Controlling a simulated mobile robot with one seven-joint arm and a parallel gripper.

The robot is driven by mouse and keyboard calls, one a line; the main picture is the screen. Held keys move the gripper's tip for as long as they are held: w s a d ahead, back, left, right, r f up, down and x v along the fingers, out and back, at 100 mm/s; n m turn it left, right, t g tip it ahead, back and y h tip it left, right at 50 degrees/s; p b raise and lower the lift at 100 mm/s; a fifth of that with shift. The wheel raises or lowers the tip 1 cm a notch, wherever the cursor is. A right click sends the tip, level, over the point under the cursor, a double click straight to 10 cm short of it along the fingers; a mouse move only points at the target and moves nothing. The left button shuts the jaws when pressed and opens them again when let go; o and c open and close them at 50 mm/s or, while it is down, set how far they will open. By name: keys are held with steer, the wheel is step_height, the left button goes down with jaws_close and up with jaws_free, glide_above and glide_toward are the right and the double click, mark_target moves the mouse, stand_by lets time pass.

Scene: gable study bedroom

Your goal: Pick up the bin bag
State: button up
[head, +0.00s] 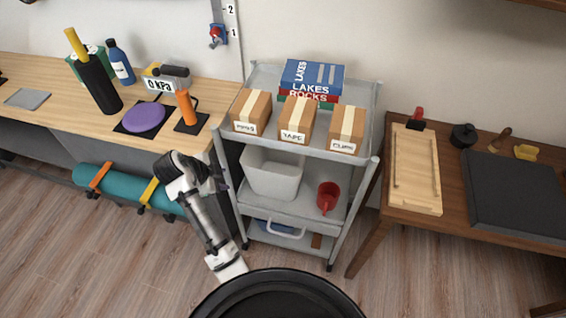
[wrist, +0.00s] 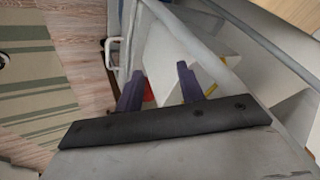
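I cannot make out a bin bag in either view. My gripper (head: 222,182) is at the left side of the grey shelf cart (head: 362,180), near the middle shelf. The wrist view shows its two dark fingers (wrist: 159,88) apart, with nothing held between them. A white open bin (head: 273,178) stands on the middle shelf, just right of my gripper. A pale surface, perhaps this bin, shows beyond the fingers in the wrist view.
A red mug (head: 327,197) stands right of the bin. Boxes labelled tape (head: 297,120) and others, with books (head: 312,77), fill the top shelf. A teal roll (head: 125,188) hangs under the left bench. A wooden table (head: 395,200) stands at right.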

steer(key=s+d+f+m+g+h, duration=0.1)
steer(key=s+d+f+m+g, duration=0.1)
steer(key=d, duration=0.3)
steer(key=p, duration=0.4)
glide_toward(278, 177)
steer(key=x, duration=0.4)
steer(key=shift+w+d+f, duration=0.15)
steer(key=shift+d+f, duration=0.05)
steer(key=shift+d, duration=0.1)
steer(key=shift+p+x, duration=0.55)
steer(key=shift+x, duration=0.55)
steer(key=shift+w+d+f, duration=0.1)
steer(key=shift+d+f, duration=0.1)
steer(key=shift+f, duration=0.3)
steer(key=shift+f, duration=0.25)
